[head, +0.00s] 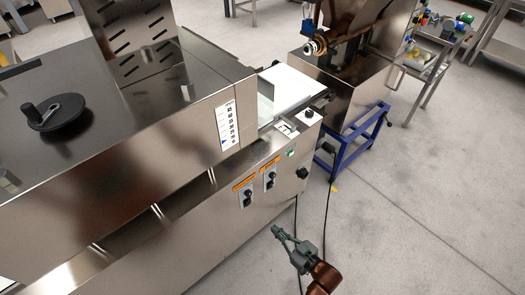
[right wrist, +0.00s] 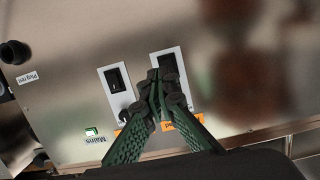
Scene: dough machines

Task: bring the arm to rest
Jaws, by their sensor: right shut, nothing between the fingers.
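My right gripper (head: 280,234) is in the lower middle of the head view, in front of the machine's front panel. Its green fingers (right wrist: 158,92) show in the right wrist view, with the tips together and nothing between them. Behind the tips is the panel with two switch plates; the left plate (right wrist: 115,88) is clear and the other (right wrist: 170,62) is partly covered by the fingertips. I cannot tell whether the fingers touch it. My left gripper is not in view.
The steel dough machine (head: 190,205) fills the left, with a black hand wheel (head: 53,112) on top. A white belt (head: 290,86) leads to a second machine on a blue frame (head: 352,145). Black cables hang beside the panel. The floor (head: 430,210) at right is clear.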

